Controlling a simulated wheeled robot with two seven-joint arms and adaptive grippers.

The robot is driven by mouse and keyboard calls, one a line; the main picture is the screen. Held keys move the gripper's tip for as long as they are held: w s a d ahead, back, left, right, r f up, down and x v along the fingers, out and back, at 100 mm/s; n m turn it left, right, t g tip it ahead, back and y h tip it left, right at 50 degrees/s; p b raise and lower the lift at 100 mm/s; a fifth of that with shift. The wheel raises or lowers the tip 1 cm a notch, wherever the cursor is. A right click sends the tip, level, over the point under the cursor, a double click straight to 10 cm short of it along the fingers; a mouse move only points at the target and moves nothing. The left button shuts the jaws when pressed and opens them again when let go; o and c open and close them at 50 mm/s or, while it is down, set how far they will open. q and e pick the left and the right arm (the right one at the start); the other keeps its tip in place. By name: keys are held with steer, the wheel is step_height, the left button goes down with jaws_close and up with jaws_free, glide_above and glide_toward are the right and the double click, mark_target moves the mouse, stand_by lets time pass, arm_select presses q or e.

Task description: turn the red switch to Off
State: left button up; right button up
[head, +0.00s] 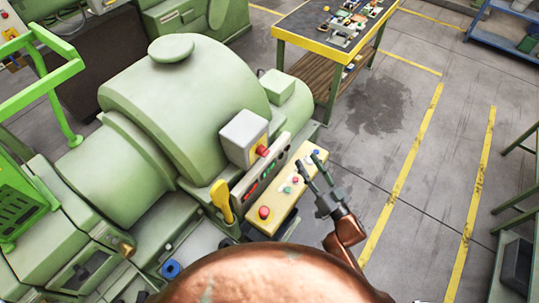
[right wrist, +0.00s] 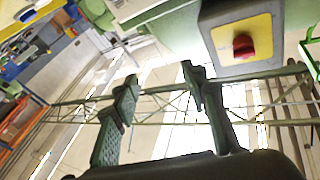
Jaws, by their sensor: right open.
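The red switch (head: 262,151) is a knob on the yellow plate of a grey box (head: 240,136) mounted on the green extruder (head: 190,90). In the right wrist view the red switch (right wrist: 243,45) sits at the upper right, outside the jaws. Its Off or On marking is too small to read. My right gripper (head: 308,162) is open and empty, to the right of the switch, near the far end of the button panel. Its two fingers (right wrist: 160,78) are apart in the wrist view with nothing between them. My left gripper is not in view.
A beige button panel (head: 282,192) lies below the switch box, with a red mushroom button (head: 264,212). A yellow-handled lever (head: 222,201) stands left of it. A yellow-edged workbench (head: 330,45) stands behind. The floor to the right is open.

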mark_target(267, 155)
steer(key=s+a+r+n+g+y, duration=0.3)
steer(key=s+a+n+g+y, duration=0.15)
steer(key=a+y, duration=0.35)
steer(key=shift+t, duration=0.35)
steer(key=p+x, duration=0.1)
steer(key=x, duration=0.6)
steer(key=shift+a+r, duration=0.1)
steer(key=shift+a, duration=0.25)
steer(key=shift+c, duration=0.6)
jaws_close()
steer(key=shift+n, duration=0.25)
